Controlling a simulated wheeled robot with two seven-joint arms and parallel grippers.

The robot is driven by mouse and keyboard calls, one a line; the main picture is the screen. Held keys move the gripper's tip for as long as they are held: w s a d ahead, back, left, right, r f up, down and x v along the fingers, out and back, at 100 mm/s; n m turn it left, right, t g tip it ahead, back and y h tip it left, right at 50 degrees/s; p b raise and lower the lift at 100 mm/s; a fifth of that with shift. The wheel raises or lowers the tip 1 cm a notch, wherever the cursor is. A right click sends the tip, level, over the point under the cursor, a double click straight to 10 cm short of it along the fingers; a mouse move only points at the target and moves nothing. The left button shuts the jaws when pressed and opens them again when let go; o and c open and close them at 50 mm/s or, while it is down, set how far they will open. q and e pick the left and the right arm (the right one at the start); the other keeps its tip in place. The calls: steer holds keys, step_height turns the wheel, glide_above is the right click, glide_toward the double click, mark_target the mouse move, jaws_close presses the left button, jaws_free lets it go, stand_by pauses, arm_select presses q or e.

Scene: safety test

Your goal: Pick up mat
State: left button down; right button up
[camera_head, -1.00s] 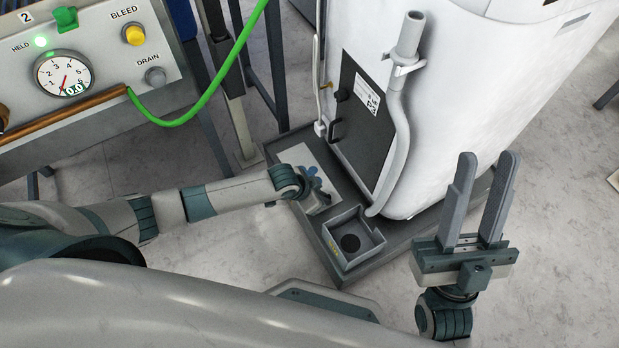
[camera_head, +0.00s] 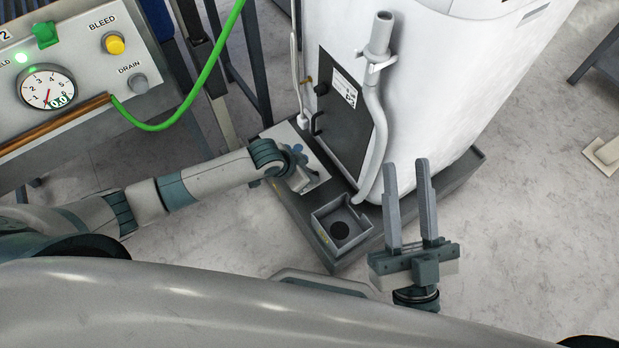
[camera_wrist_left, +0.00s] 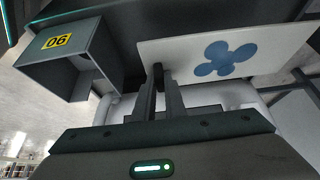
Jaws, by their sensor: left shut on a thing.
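The mat (camera_head: 313,168) is a thin white plate with a blue clover-like mark. In the head view it is at the left end of the dark tray under the white tank, partly hidden by my left gripper (camera_head: 300,180). The left wrist view shows the mat (camera_wrist_left: 280,52) large, with my left gripper's fingers (camera_wrist_left: 160,82) close together at its near edge, shut on it. I cannot tell whether the mat is clear of the tray. My right gripper (camera_head: 406,177) is open and empty, fingers pointing up, right of the square box.
A grey open box (camera_head: 320,235) with a dark round spot inside stands beside the mat; its yellow 06 label (camera_wrist_left: 59,41) shows in the wrist view. The tank (camera_head: 440,90) and its hose (camera_head: 372,130) rise behind. A gauge panel (camera_head: 75,90) is at upper left.

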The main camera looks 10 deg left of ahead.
arm_select(q)
steer(key=shift+r, duration=0.55)
arm_select(e)
steer(key=shift+a+f+g, duration=0.2)
steer(key=shift+f+g, duration=0.2)
steer(key=shift+f, duration=0.05)
